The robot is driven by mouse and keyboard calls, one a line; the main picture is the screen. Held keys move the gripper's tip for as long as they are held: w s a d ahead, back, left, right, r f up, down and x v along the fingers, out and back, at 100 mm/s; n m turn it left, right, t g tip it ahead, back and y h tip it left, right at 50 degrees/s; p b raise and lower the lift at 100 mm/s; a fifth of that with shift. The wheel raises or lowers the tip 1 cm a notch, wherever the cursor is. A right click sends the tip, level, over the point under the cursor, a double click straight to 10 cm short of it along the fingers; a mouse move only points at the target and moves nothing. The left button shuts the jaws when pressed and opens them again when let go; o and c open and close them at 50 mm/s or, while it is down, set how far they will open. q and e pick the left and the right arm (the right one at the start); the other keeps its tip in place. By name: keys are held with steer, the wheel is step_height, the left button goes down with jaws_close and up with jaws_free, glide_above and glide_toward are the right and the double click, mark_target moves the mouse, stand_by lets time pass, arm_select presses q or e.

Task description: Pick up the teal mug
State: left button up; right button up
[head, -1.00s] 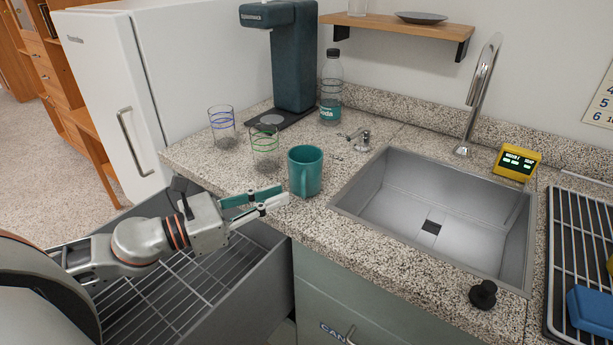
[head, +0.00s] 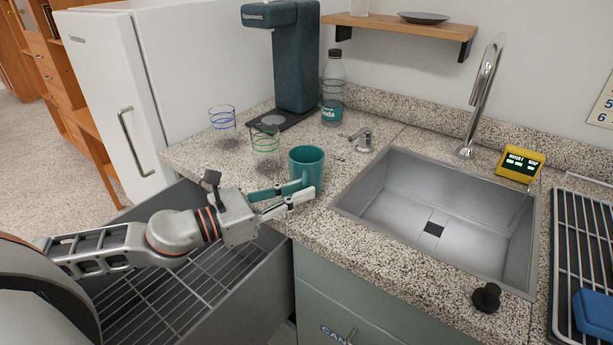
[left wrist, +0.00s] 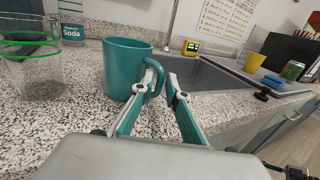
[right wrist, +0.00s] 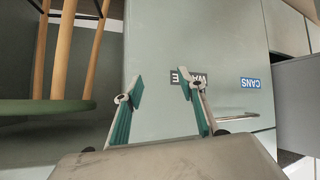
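The teal mug (head: 304,158) stands upright on the speckled counter, left of the sink. It also shows in the left wrist view (left wrist: 122,68), with its handle on the right side, towards my fingers. My left gripper (head: 297,192) is at the handle, in front of the mug. In the left wrist view its two fingers (left wrist: 162,80) are apart, and the handle shows at and between the fingertips. I cannot tell whether they touch it. My right gripper (right wrist: 160,88) is open and empty, facing a green-grey cabinet front.
Two striped glasses (head: 265,140) stand behind-left of the mug, near a dark drink machine (head: 295,60) and a soda bottle (head: 332,95). The sink (head: 440,215) lies right of the mug. An open drawer with a wire rack (head: 180,285) is below my left arm.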

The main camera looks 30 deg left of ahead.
arm_select(q)
steer(key=shift+x, duration=0.75)
arm_select(e)
steer(key=shift+r, duration=0.15)
arm_select(q)
steer(key=shift+c, duration=0.3)
jaws_close()
steer(key=shift+r, duration=0.2)
steer(key=shift+r+p, duration=0.6)
steer(key=shift+r, duration=0.85)
step_height(320, 180, up, 13)
steer(key=p, duration=0.4)
step_height(320, 180, up, 4)
steer(key=p, duration=0.2)
glide_above(304, 178)
steer(key=shift+f, duration=0.15)
arm_select(e)
step_height(304, 178, up, 6)
steer(key=a, duration=0.1)
steer(key=shift+y, duration=0.3)
